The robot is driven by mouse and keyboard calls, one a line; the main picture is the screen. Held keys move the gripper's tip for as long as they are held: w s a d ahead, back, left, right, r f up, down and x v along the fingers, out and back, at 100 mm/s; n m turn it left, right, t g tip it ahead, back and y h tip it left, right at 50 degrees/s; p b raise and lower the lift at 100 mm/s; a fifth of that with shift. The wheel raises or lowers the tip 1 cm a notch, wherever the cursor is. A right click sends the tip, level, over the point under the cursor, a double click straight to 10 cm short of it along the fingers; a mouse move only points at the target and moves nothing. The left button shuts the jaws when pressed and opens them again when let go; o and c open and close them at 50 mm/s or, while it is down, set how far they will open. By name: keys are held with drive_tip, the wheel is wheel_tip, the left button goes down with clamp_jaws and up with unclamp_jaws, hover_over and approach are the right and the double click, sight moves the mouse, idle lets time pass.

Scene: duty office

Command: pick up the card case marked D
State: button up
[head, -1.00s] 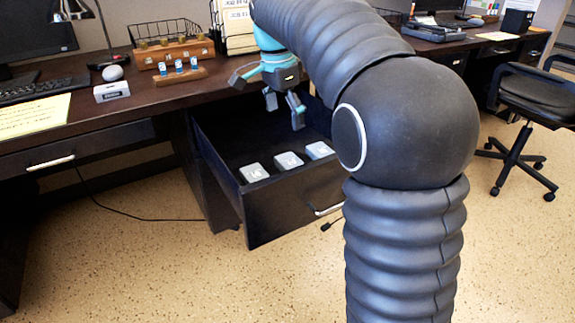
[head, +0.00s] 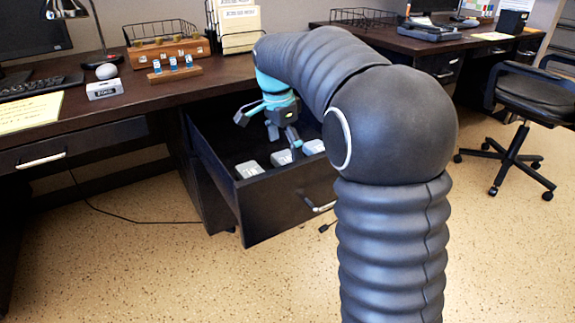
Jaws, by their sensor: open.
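Three light grey card cases lie in a row near the front of the open drawer (head: 275,203): a left case (head: 249,169), a middle case (head: 281,159) and a right case (head: 313,147). Their dark markings are too small to read, so I cannot tell which is marked D. My gripper (head: 283,140) points down into the drawer with its fingers apart and nothing seen between them. It is just behind and above the middle and right cases. One fingertip overlaps the gap between these two in the picture; contact cannot be told. My arm partly hides the drawer's right side.
The desk (head: 200,82) above the drawer holds a lamp (head: 66,10), a small labelled box (head: 104,89), a wooden rack with blue-topped items (head: 174,72) and a wire basket (head: 160,31). A black chair (head: 528,105) stands at right.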

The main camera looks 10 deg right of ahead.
sight(287, 159)
drive_tip(key=f, duration=0.4)
drive_tip(key=shift+w+d+b, duration=0.15)
drive_tip(key=shift+d+b, duration=0.15)
drive_tip(key=shift+b, duration=0.1)
drive_tip(key=shift+r, duration=0.1)
drive_tip(key=c, duration=0.9)
drive_tip(key=shift+r, duration=0.1)
